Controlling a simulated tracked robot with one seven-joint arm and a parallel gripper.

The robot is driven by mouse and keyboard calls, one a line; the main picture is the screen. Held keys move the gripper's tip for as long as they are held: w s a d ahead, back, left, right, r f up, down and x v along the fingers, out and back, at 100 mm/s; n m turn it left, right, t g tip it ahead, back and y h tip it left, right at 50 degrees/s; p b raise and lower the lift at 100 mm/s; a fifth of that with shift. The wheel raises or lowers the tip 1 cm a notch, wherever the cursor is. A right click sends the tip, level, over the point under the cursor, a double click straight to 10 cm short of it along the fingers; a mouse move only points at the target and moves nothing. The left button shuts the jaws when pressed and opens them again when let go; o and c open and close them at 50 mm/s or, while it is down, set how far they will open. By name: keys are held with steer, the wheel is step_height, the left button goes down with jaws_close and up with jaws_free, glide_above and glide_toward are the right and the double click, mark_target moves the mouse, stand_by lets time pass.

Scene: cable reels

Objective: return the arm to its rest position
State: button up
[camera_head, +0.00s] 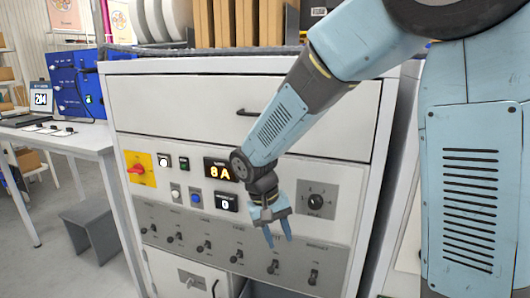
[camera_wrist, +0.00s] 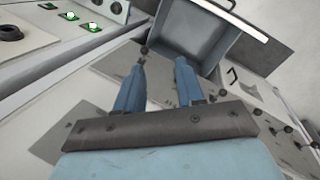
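My gripper (camera_head: 280,240) hangs at the end of my light-blue arm, in front of the lower part of a white control cabinet (camera_head: 230,105) in the head view. Its two blue fingers point down and stand apart with nothing between them. The wrist view also shows my gripper (camera_wrist: 160,75), with the fingers spread and empty. The arm reaches down and to the left from the upper right of the head view. It hides part of the cabinet front. I cannot tell whether the fingers touch the panel behind them.
A white table (camera_head: 65,140) and grey stool (camera_head: 91,232) stand left, with bare floor nearby.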

steer(key=s+d+r+m+t+y, duration=0.1)
steer(key=s+d+r+t, duration=0.2)
steer(key=s+d+r, duration=0.3)
steer(key=s+d+r+m+t+y, duration=0.1)
steer(key=s+d+r+t+y, duration=0.1)
steer(key=s+d+r, duration=0.4)
steer(key=d+r+t, duration=0.1)
steer(key=d+r, duration=0.4)
steer(key=d, duration=0.3)
steer(key=shift+s+d+m, duration=0.15)
steer(key=shift+s+m, duration=0.15)
steer(key=shift+s, duration=0.05)
steer(key=shift+o, duration=0.3)
